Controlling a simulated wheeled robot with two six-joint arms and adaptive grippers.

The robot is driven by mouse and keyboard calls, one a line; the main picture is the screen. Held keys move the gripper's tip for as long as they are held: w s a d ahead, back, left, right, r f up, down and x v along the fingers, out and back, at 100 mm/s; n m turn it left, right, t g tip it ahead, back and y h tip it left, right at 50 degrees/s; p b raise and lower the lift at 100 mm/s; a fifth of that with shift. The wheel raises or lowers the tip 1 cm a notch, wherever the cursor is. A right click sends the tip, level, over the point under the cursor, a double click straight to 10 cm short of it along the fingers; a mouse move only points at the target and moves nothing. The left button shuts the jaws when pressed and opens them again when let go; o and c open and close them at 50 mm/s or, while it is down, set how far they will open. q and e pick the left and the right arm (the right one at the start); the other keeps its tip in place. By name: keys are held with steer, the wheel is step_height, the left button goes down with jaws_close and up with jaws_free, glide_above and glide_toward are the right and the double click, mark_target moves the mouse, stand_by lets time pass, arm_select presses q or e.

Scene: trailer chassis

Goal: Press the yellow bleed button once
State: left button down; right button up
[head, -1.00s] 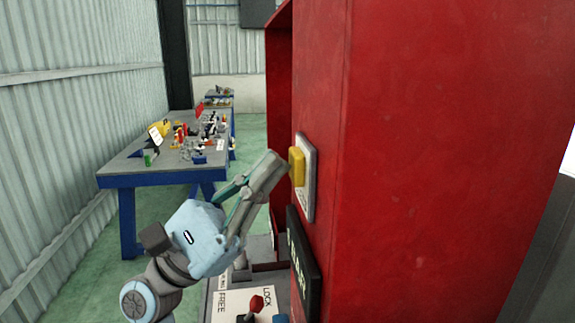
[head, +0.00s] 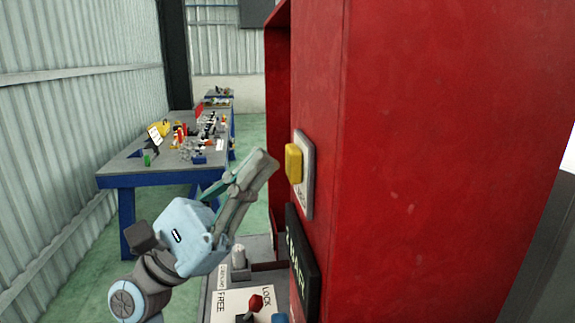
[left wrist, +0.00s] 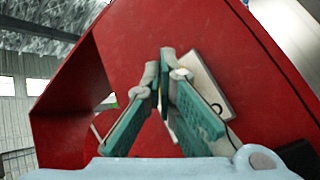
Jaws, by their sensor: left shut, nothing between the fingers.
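The yellow bleed button (head: 294,163) sits on a pale plate (head: 307,178) on the side of the red housing (head: 425,160). My left gripper (head: 268,160) is shut and empty. Its fingertips are to the left of the button, with a small gap between them in the head view. In the left wrist view my left gripper (left wrist: 169,58) points at the red housing. The pale plate (left wrist: 205,85) shows behind the fingers there, and the button itself is mostly or fully hidden. My right gripper is not in view.
A dark lettered sign (head: 301,262) is on the housing below the plate. A panel marked LOCK and FREE (head: 238,300) with a red knob (head: 256,302) lies below my gripper. A blue-legged workbench (head: 128,180) with several small items stands at the back left.

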arm_select(q)
steer(key=shift+a, duration=0.15)
steer(key=a+b, duration=0.1)
steer(key=a, duration=0.1)
steer(key=s+a+b, duration=0.1)
steer(key=a, duration=0.1)
steer(key=shift+s+a, duration=0.15)
steer(key=shift+a, duration=0.2)
stand_by(0.4)
